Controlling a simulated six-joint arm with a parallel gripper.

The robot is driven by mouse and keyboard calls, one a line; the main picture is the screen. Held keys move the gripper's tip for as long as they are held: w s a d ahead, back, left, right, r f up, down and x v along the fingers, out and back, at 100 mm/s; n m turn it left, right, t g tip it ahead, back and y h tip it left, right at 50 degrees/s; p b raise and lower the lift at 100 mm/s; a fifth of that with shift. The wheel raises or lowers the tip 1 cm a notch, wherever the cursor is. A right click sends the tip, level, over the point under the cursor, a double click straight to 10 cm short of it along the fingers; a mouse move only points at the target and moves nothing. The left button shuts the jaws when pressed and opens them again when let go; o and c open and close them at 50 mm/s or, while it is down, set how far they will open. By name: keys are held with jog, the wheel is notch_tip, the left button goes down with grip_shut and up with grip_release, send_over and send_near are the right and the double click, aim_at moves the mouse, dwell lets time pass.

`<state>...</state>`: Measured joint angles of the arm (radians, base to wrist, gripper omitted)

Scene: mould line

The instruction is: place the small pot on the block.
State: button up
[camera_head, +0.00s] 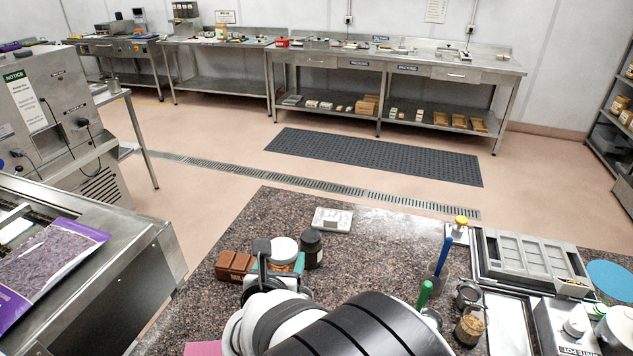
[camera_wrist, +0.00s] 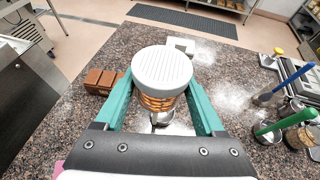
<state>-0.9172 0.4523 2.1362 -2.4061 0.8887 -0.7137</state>
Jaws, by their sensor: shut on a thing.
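The small pot (camera_head: 284,247) has a white ribbed lid and an orange banded side. In the wrist view the small pot (camera_wrist: 162,72) stands between the teal fingers of my gripper (camera_wrist: 160,88), which is shut on it. In the head view my gripper (camera_head: 300,262) is partly hidden by my own arm. The brown block (camera_head: 235,266), with a grooved top, lies on the speckled counter just left of the pot. The block (camera_wrist: 100,82) also shows beyond the left finger in the wrist view. Whether the pot's base touches the counter is hidden.
A white scale (camera_head: 333,220) lies behind. To the right are a blue-handled tool (camera_head: 441,255), a green-handled tool (camera_head: 424,294), a small metal pitcher (camera_head: 468,294) and a grey tray (camera_head: 530,257). The counter between is mostly clear.

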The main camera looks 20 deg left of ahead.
jog(key=w+a+n+g+y, duration=0.1)
jog(key=w+a+n+y, duration=0.15)
jog(key=a, duration=0.65)
jog(key=w+a+n+y, duration=0.15)
jog(key=w+a, duration=0.25)
jog(key=a, duration=0.4)
notch_tip(320, 180, down, 15)
jog(key=shift+r, duration=0.15)
jog(key=o, duration=1.5)
jog(key=v, duration=1.2)
jog(key=shift+w+r, duration=0.1)
jog(key=shift+r, duration=0.1)
